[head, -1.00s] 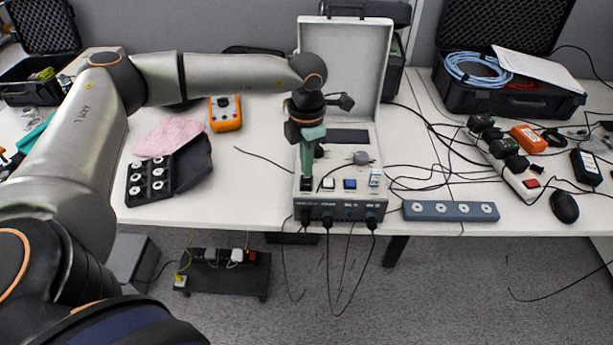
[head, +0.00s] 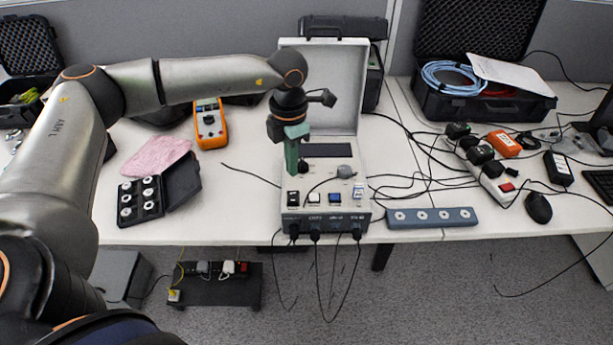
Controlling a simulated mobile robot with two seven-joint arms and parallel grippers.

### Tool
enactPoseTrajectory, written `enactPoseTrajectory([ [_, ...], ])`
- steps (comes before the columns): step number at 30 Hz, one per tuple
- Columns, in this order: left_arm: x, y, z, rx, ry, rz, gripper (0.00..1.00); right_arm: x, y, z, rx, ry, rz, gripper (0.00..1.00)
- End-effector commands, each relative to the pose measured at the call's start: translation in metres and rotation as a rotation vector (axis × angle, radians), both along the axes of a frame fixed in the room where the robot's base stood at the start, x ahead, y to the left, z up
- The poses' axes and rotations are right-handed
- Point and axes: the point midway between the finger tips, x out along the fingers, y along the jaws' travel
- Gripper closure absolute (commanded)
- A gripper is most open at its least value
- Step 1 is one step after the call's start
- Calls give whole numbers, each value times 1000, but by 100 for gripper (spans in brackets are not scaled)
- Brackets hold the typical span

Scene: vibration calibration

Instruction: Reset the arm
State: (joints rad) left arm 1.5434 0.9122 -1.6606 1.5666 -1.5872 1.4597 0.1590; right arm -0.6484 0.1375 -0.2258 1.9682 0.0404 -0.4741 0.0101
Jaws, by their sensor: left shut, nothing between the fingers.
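My left arm comes in from the left and reaches across the table. My left gripper (head: 293,172) is shut and empty, pointing down over the left part of the calibration box's panel. The calibration box (head: 328,224) is grey with its lid (head: 335,75) standing open behind. Its panel has switches, including a white one (head: 314,198) and a blue one (head: 335,198), and a round knob (head: 344,172). Whether the fingertips touch the panel I cannot tell. My right gripper does not show.
Left of the box are a black case of round sensors (head: 140,198), a pink cloth (head: 157,156) and an orange multimeter (head: 210,125). To the right are a blue-grey bar (head: 431,217), a power strip (head: 492,179), cables and a black mouse (head: 538,207).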

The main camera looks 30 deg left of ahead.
Motion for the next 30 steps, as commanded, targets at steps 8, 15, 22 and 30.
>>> enactPoseTrajectory([
  [8, -2, -9, -4, -26, 7, -9, 100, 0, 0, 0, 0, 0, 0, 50],
  [15, -36, -131, -36, -397, 94, -71, 100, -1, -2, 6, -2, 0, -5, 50],
  [22, -86, -272, -18, -954, 233, 38, 100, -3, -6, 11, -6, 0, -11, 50],
  [30, -96, -347, 42, -1520, 404, 467, 100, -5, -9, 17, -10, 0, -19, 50],
])
